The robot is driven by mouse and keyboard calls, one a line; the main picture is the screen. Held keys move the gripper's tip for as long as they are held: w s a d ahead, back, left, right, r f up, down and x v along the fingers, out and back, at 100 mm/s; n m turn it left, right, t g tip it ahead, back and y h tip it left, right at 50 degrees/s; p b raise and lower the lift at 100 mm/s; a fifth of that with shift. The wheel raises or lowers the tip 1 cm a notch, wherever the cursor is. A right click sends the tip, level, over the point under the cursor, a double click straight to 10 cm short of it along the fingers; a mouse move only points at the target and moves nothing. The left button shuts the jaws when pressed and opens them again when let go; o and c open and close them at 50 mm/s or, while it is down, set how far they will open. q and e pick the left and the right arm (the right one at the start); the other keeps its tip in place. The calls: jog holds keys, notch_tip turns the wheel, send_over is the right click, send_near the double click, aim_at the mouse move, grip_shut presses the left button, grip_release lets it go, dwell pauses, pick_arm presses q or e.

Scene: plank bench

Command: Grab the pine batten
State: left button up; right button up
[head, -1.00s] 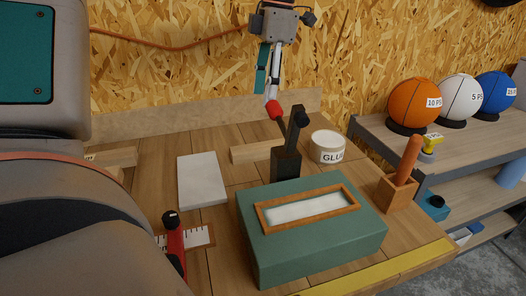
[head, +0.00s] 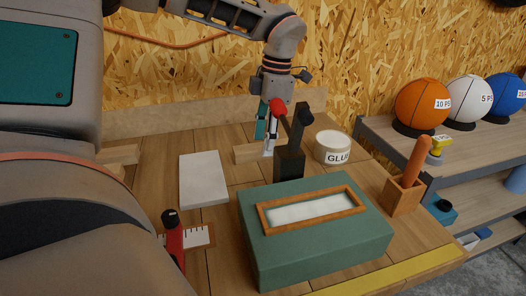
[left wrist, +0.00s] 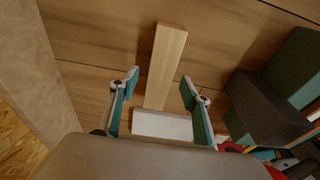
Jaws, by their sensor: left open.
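The pine batten (head: 244,154) is a pale wooden strip lying on the bench behind a black holder. Its right part is partly hidden by the gripper and holder. It also shows in the left wrist view (left wrist: 166,55), running lengthwise between the fingers. My left gripper (head: 265,140) is open and points down at the batten. In the left wrist view its teal-lined fingers (left wrist: 160,77) stand on either side of the strip, with gaps. Whether the fingertips have reached the bench top is hard to tell. My right gripper is not in view.
The black holder (head: 289,163) with upright tools stands close in front of the gripper. A glue tub (head: 332,148) is to the right, a green box (head: 310,243) in front. A white slab (head: 203,180) lies left. A backboard (head: 180,122) runs behind.

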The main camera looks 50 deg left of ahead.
pick_arm(q)
jog(key=shift+f, duration=0.55)
jog(key=shift+s, duration=0.1)
jog(key=c, duration=1.2)
jog(key=shift+r, duration=0.15)
